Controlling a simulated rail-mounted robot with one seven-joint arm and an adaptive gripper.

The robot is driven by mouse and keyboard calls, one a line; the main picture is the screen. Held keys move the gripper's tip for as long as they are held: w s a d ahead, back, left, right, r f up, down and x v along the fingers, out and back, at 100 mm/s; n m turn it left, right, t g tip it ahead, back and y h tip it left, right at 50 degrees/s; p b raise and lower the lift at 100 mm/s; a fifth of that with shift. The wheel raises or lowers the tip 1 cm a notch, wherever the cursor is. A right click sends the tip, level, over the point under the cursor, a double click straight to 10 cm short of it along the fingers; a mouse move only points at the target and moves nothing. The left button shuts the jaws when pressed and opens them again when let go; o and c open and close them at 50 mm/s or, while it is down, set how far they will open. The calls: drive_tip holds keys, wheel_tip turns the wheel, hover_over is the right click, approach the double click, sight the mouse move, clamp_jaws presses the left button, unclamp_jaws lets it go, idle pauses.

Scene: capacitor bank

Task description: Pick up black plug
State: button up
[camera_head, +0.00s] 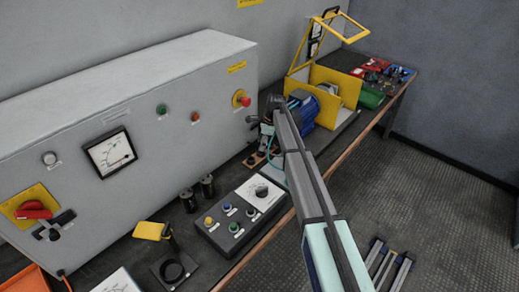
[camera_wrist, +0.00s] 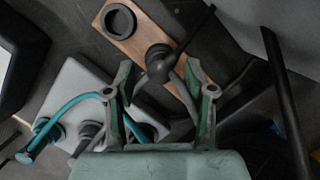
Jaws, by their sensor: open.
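In the wrist view my gripper (camera_wrist: 158,72) is open, with one green-padded finger on each side of a round black piece. This piece, which looks like the black plug (camera_wrist: 158,58), sits on a wooden block (camera_wrist: 138,40) and has a dark stem toward the upper right. I cannot tell whether the fingers touch it. A black ring socket (camera_wrist: 119,20) is beside it on the block. In the head view the wooden block (camera_head: 253,160) lies on the bench beside my arm; the fingertips are too small to make out clearly.
A grey box (camera_wrist: 82,100) holds a teal plug (camera_wrist: 38,140) with a teal cable and another dark plug (camera_wrist: 90,130). A large grey cabinet (camera_head: 130,110) stands behind. A button panel (camera_head: 240,212), a blue motor (camera_head: 303,108) and a yellow guard (camera_head: 340,85) are nearby.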

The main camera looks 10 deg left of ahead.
drive_tip(key=shift+x, duration=0.8)
clamp_jaws()
